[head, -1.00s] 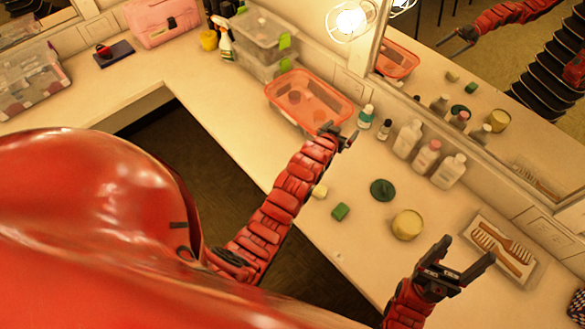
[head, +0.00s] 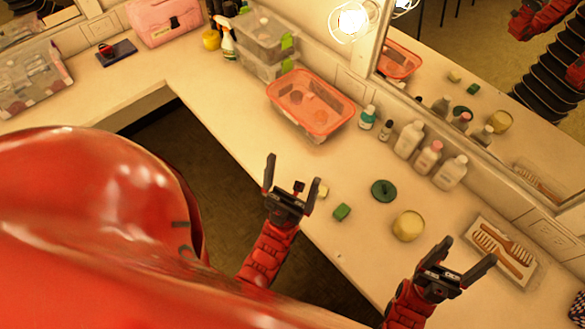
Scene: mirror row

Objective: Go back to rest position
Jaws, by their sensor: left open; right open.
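My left gripper (head: 290,185) is open and empty, with its fingers pointing up in the picture. It is at the counter's front edge, left of the green block (head: 341,212) and close to a small pale yellow block (head: 322,191). My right gripper (head: 458,257) is open and empty at the lower right, below the yellow round tin (head: 408,226) and left of the tray with brushes. Neither gripper holds anything.
The counter (head: 375,270) carries an orange bin (head: 312,103), a dark green disc (head: 384,190), several bottles (head: 428,157) by the mirror (head: 490,90), and a brush tray (head: 501,252). Clear bins (head: 262,42) stand at the back. The dark floor (head: 190,150) is open between the counter arms.

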